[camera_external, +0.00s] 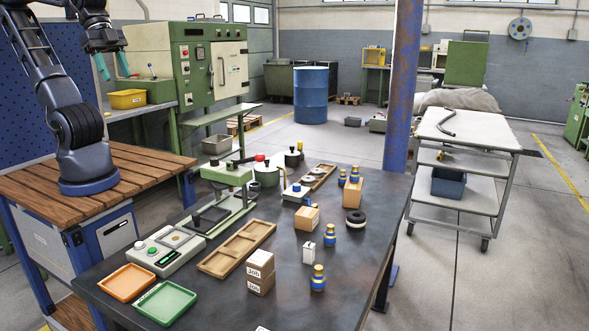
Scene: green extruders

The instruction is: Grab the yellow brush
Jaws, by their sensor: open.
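I cannot make out a yellow brush for certain in this view. A small yellow item (441,155) lies on the middle shelf of the cart at the right, too small to identify. My gripper (112,66) is at the upper left, high above the wooden bench, with its two teal fingertips apart and pointing down. It is open with nothing visible between the fingers. It is well away from the items on the dark table (345,262).
The dark table holds orange (126,282) and green trays (166,303), a wooden divided tray (237,249), a green press (226,174), boxes (260,271) and several blue-and-gold bottles (318,279). A blue post (402,90) rises behind it. The table's front right is clear.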

